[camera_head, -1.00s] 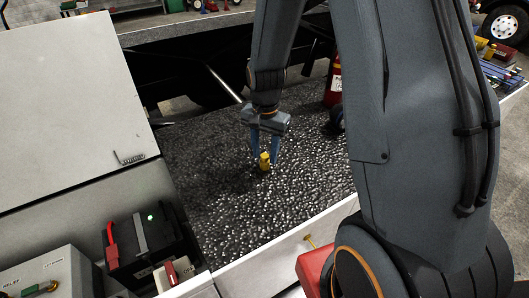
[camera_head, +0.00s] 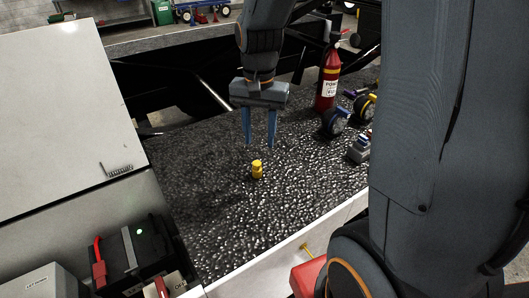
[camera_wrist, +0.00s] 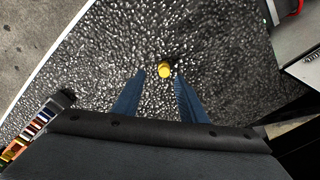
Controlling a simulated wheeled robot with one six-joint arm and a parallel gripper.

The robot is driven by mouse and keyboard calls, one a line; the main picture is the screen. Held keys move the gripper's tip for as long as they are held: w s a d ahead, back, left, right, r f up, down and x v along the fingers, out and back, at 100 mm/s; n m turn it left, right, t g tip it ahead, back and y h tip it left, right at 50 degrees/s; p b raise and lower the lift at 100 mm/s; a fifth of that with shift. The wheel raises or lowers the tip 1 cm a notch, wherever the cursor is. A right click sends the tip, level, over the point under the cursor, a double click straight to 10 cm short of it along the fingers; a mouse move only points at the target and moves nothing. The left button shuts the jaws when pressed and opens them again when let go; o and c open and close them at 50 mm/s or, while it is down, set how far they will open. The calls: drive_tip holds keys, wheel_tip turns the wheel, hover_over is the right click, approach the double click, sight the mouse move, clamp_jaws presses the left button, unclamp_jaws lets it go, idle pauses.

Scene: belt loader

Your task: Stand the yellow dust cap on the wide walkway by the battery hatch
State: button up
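The yellow dust cap (camera_head: 257,169) stands upright on the dark, rough-surfaced walkway (camera_head: 215,225), to the right of the battery hatch area. It also shows in the wrist view (camera_wrist: 164,69), just beyond the fingertips. My gripper (camera_head: 259,145) is open and empty, with its two blue fingers pointing down above and behind the cap, apart from it. In the wrist view the fingers (camera_wrist: 159,76) are spread, with bare walkway between them. The battery (camera_head: 140,250), black with a red terminal lead, sits in the open bay at the lower left.
A red fire extinguisher (camera_head: 327,80) stands at the walkway's back right, with a wheeled item (camera_head: 335,122) and small parts near it. A pale raised panel (camera_head: 65,110) borders the left. The walkway around the cap is clear.

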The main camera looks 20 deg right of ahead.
drive_tip(key=s+f+n, duration=0.3)
drive_tip(key=s+n, duration=0.4)
drive_tip(key=s, duration=0.3)
drive_tip(key=shift+s+a+t, duration=0.3)
drive_tip(key=shift+a, duration=0.05)
